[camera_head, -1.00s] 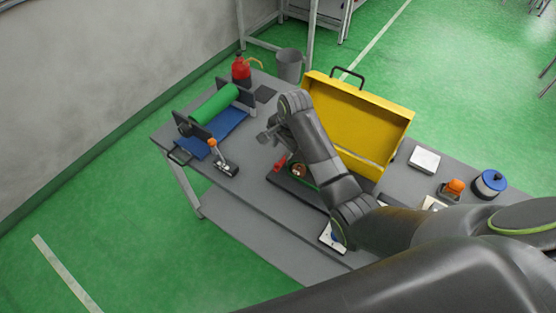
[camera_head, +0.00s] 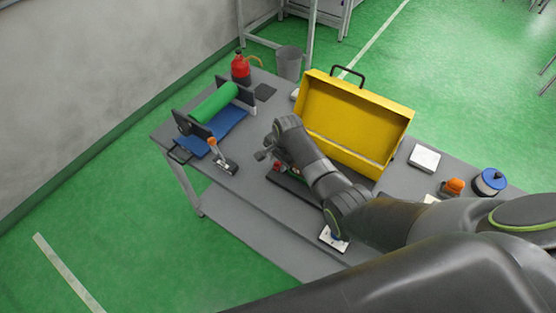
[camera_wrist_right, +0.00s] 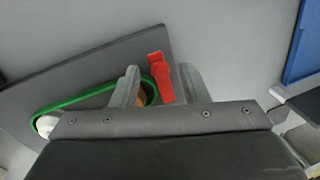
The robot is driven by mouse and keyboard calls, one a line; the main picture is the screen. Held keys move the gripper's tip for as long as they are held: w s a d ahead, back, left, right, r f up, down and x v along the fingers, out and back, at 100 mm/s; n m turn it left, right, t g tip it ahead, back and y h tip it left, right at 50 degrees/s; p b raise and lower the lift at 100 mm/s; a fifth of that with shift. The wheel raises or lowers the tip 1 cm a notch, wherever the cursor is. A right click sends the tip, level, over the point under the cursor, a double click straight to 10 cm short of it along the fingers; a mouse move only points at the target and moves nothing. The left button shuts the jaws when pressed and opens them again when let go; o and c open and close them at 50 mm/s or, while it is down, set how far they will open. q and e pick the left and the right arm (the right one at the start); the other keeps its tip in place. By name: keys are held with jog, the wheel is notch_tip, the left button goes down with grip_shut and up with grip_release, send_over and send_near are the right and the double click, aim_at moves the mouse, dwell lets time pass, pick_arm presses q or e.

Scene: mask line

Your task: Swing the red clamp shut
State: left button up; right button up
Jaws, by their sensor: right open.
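The red clamp (camera_wrist_right: 161,78) shows in the right wrist view as a short red lever at the right end of a dark base plate (camera_wrist_right: 72,77). It lies beside the end of a green loop (camera_wrist_right: 85,97). My right gripper (camera_wrist_right: 160,84) is open, with one finger on each side of the clamp; I cannot tell whether either touches it. In the head view my right gripper (camera_head: 266,155) is low over the table, and only a bit of red clamp (camera_head: 277,167) shows beside it. My arm hides most of the plate and loop. My left gripper is not in view.
An open yellow toolbox (camera_head: 350,125) stands just behind my right arm. A green roller (camera_head: 214,103) over a blue mat (camera_head: 228,122) and an orange-tipped lever (camera_head: 222,158) are to the left. A red bottle (camera_head: 240,70) stands at the back.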

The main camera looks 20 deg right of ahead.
grip_shut()
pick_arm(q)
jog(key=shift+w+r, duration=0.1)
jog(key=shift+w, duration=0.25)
